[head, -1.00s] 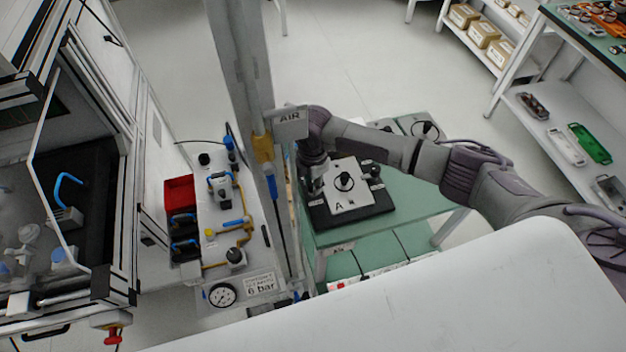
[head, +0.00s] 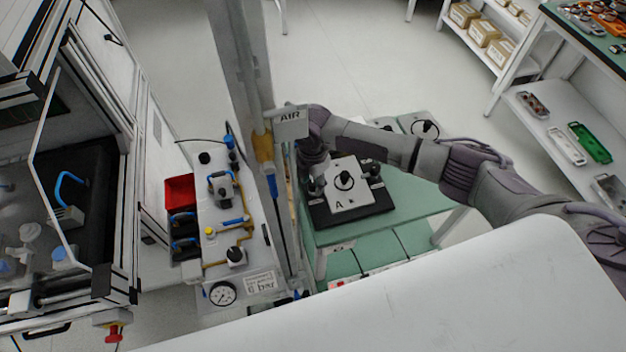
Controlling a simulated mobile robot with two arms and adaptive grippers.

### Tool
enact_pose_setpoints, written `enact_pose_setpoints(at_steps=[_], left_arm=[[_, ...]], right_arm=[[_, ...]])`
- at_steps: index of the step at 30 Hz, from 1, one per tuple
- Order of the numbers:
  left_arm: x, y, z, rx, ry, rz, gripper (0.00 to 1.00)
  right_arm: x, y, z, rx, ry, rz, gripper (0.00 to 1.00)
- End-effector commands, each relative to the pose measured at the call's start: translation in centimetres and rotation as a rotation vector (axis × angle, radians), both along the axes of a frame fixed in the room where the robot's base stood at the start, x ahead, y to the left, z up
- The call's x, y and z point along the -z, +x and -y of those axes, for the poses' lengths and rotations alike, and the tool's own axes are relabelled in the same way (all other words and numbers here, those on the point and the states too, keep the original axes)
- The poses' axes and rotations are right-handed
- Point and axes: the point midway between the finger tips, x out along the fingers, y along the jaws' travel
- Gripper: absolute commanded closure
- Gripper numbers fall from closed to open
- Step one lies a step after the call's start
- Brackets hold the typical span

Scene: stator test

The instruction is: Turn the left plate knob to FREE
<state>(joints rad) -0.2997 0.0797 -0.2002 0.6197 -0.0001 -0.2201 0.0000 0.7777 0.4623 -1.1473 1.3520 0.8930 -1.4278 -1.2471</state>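A white plate marked A (head: 352,205) lies on a black base (head: 378,208) on the green table. A round black knob (head: 344,180) stands at its middle, and another dark knob (head: 373,169) is at its right side. My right gripper (head: 316,182) points down at the left side of the plate, where the left knob is mostly hidden by it. The fingers are small and dark here, so whether they touch or grip that knob cannot be told. Its FREE marking cannot be read. My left gripper is out of view.
A post with an AIR sign (head: 291,122) stands just left of my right gripper. A pneumatic panel (head: 212,262) with a gauge and a red bin (head: 180,190) is further left. The green table (head: 425,205) has free room right of the plate.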

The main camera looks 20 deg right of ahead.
Motion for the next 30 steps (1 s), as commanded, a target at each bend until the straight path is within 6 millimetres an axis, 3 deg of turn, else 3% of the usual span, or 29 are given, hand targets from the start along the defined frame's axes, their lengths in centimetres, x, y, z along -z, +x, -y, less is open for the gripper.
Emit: enact_pose_setpoints(at_steps=[9,13,24,30], left_arm=[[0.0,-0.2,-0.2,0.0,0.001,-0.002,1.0],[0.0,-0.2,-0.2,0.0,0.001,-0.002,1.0],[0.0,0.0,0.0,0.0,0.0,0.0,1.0],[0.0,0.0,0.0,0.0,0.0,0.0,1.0]], right_arm=[[0.0,0.0,0.1,0.001,-0.002,0.0,0.46],[-0.9,0.1,0.1,0.0,-0.001,0.002,0.46],[-8.3,0.1,0.0,-0.001,0.0,0.004,0.46],[-11.1,0.1,0.1,0.0,-0.001,0.002,0.46]])
